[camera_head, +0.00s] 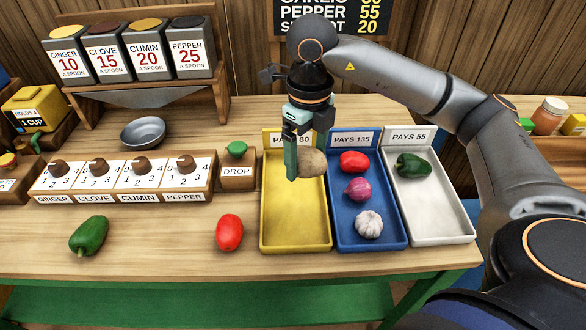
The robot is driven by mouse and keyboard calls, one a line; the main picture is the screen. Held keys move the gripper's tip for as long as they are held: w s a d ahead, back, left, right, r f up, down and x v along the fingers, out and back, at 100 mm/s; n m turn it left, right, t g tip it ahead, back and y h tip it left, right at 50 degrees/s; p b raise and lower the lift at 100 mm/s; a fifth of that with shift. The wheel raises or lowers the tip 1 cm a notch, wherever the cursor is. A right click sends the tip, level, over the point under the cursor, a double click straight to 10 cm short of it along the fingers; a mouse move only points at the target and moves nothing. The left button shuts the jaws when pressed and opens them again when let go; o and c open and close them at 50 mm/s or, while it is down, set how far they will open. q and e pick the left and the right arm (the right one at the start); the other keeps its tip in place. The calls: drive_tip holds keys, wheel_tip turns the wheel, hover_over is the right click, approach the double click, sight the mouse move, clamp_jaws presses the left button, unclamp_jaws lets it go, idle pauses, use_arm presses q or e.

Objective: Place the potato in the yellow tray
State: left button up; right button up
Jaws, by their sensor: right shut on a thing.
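A brown potato (312,163) is held between the fingers of my right gripper (304,165). The gripper points down and is shut on the potato over the back part of the yellow tray (295,242). I cannot tell whether the potato touches the tray floor. The gripper partly covers the tray's label, which ends in 80. No other item shows in the yellow tray. My left gripper is not in view.
The blue tray (369,242) holds a tomato, an onion and garlic. The white tray (441,227) holds a green pepper. Another green pepper (89,235) and a tomato (229,232) lie on the counter. Dial boxes (120,182) and a metal bowl (143,132) stand left.

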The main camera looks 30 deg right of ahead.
drive_tip(key=w+f, duration=0.2)
drive_tip(key=w+d+f, duration=0.1)
drive_tip(key=w+f, duration=0.1)
drive_tip(key=w+d+f, duration=0.1)
drive_tip(key=w+f, duration=0.1)
drive_tip(key=w, duration=0.1)
drive_tip(key=shift+w+f, duration=0.1)
drive_tip(key=shift+f, duration=0.2)
drive_tip(key=shift+w+d+f, duration=0.1)
drive_tip(key=shift+w+f, duration=0.2)
drive_tip(key=shift+f, duration=0.15)
drive_tip(key=shift+f+p, duration=0.4)
drive_tip(key=shift+f, duration=1.05)
drive_tip(key=shift+f, duration=0.25)
drive_tip(key=o, duration=1.2)
drive_tip(key=shift+r, duration=0.1)
wheel_tip(320, 180, up, 12)
drive_tip(key=shift+r, duration=0.2)
